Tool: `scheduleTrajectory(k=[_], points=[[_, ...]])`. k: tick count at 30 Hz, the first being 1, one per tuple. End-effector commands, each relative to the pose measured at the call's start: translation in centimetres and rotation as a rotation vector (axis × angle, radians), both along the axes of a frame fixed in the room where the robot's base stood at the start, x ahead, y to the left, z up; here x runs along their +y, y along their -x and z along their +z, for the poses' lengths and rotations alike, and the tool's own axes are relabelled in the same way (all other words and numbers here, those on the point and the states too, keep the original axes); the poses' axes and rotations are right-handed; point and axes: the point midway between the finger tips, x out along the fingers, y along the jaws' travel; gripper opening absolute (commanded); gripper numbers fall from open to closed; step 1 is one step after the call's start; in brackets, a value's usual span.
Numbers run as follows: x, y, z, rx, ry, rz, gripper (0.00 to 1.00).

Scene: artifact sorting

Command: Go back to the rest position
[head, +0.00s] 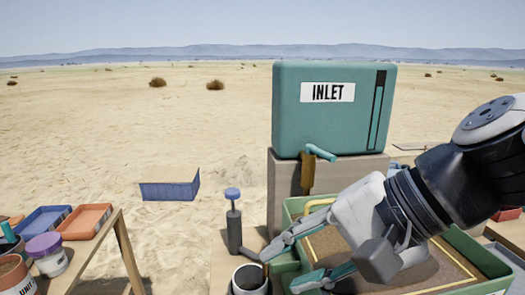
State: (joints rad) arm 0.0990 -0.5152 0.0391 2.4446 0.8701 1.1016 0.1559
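My gripper (283,268) is at the lower right of the head view, on my arm that comes in from the right edge. Its two teal-edged fingers point left and stand apart. I see nothing held between them. A pale cup (236,291) with dark contents is just left of the fingertips. Whether a fingertip touches its rim I cannot tell. My gripper is above the near left part of a green tray (292,212) with a tan inside, and hides much of it.
A teal box labelled INLET (300,120) stands on a grey block (284,185) behind my gripper. A dark bottle with a blue knob (234,228) stands left of it. A wooden table (122,235) at left holds trays and jars. A blue open panel (170,190) lies on the sand.

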Motion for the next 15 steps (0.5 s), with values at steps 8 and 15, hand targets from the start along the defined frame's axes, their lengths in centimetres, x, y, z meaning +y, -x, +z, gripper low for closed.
scheduleTrajectory(k=[8, 15], points=[[-7.6, 8.3, -5.3, -0.015, 0.471, 0.319, 0.35], [-14.1, 12.0, -6.9, 0.007, 0.765, 0.481, 0.35]])
